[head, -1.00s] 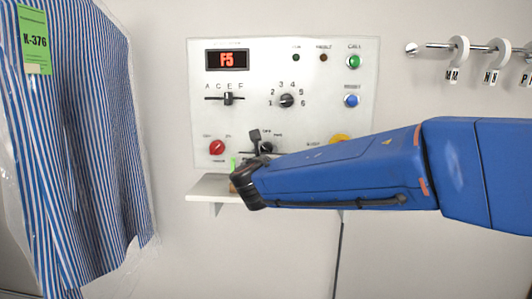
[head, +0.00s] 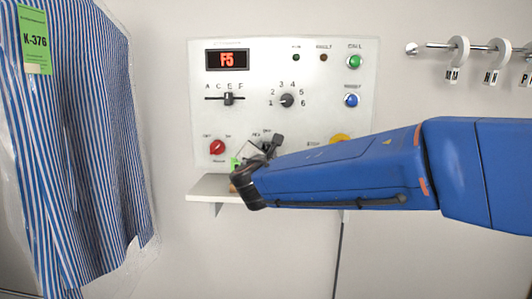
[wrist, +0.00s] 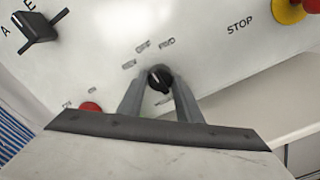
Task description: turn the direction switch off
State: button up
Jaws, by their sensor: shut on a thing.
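The direction switch (wrist: 160,78) is a round black knob with a small pale mark, on the white control panel (head: 310,62). Its labels REV, OFF and FWD arc above it in the wrist view. My gripper (wrist: 160,88) is shut on this knob, one grey finger on each side. The pale mark shows near the knob's upper left, but I cannot tell surely which label it points to. In the head view my gripper (head: 268,148) is at the lower middle of the panel, and it largely hides the knob.
A red knob (head: 217,147) is left of the switch. The yellow-based STOP button (wrist: 290,10) is to its right. A small shelf (head: 205,188) juts out below. A bagged striped shirt (head: 75,150) hangs left.

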jog(key=shift+m, duration=0.3)
jog(key=o, duration=1)
jog(key=shift+o, duration=0.2)
jog(key=shift+s, duration=0.15)
jog(key=s, duration=1.7)
jog(key=shift+a, duration=0.25)
jog(key=shift+s, duration=0.1)
